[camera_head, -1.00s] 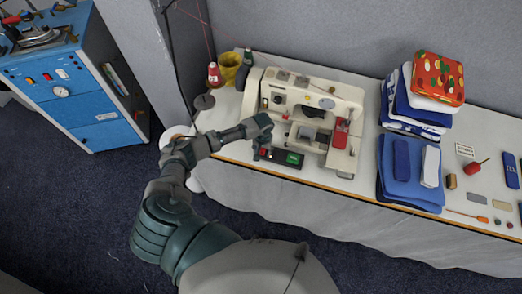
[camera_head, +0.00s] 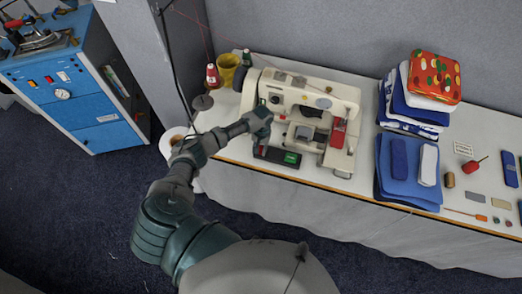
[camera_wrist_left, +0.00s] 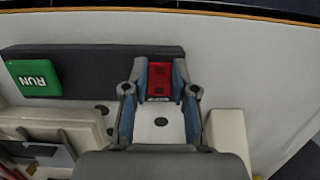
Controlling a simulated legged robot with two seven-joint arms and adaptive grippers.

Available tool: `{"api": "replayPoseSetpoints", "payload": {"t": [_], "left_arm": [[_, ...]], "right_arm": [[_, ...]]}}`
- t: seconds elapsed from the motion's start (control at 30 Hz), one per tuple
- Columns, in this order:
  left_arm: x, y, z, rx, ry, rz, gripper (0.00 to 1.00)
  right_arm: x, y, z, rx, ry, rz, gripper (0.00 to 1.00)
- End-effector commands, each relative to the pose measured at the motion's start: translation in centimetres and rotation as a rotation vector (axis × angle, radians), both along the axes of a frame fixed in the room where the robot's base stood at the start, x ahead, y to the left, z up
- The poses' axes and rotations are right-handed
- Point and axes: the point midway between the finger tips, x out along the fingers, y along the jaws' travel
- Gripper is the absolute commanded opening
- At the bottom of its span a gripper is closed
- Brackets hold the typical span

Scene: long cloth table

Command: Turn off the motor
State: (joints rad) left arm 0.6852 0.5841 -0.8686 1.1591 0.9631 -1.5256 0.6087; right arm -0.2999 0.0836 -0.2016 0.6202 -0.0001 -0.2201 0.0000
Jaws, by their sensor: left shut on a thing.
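The sewing machine (camera_head: 310,97) stands on the cloth table. A dark switch box (camera_head: 276,154) lies along its front edge, with a green button (camera_head: 291,158) at its right part. In the left wrist view the green button (camera_wrist_left: 33,78) reads RUN, and a red button (camera_wrist_left: 159,80) sits at the other end of the dark box (camera_wrist_left: 90,65). My left gripper (camera_head: 262,120) is over the left end of the machine front. In the wrist view its fingers (camera_wrist_left: 160,90) are on both sides of the red button, shut on it; exact contact is hard to see. My right gripper is out of view.
Folded blue and white cloths (camera_head: 410,170) lie right of the machine, with a stack under a red patterned pad (camera_head: 435,78). A yellow cup (camera_head: 227,70) and thread cones (camera_head: 212,76) stand at the back left. A blue cabinet (camera_head: 75,95) is at far left.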

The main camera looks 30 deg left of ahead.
Motion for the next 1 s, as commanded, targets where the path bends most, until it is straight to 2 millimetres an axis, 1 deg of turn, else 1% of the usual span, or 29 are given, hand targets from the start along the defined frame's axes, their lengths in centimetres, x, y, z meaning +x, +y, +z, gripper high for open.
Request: {"api": "replayPoseSetpoints", "payload": {"t": [0.1, 0.23, 0.33, 0.5, 0.53, 0.57, 0.6, 0.83, 0.9, 1.0], "left_arm": [[0.3, -0.3, -0.1, -0.025, 0.061, 0.002, 0.00], [0.3, -0.3, 0.1, -0.036, 0.092, 0.000, 0.00], [0.3, -0.4, 0.1, -0.036, 0.094, -0.001, 0.00], [0.3, -0.3, 0.2, -0.032, 0.093, -0.001, 0.00], [0.3, -0.3, 0.2, -0.032, 0.093, -0.001, 0.34], [0.3, -0.3, 0.2, -0.032, 0.093, -0.001, 0.42], [0.3, -0.3, 0.2, -0.032, 0.093, -0.001, 0.52], [0.2, -0.4, 0.2, -0.035, 0.093, -0.001, 0.52], [0.2, -0.4, 0.3, -0.035, 0.091, -0.001, 0.52], [0.5, -0.4, 0.9, -0.036, 0.089, -0.001, 0.52]], "right_arm": [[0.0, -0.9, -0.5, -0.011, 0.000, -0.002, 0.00], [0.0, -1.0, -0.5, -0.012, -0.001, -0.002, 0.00], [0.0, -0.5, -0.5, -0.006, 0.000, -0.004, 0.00], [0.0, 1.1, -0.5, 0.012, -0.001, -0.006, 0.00], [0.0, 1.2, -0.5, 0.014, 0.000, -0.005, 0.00], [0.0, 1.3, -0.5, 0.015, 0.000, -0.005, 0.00], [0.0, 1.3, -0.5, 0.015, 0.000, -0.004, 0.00], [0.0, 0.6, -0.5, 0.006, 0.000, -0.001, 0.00], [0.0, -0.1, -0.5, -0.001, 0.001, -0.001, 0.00], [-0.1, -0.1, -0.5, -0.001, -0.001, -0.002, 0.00]]}}
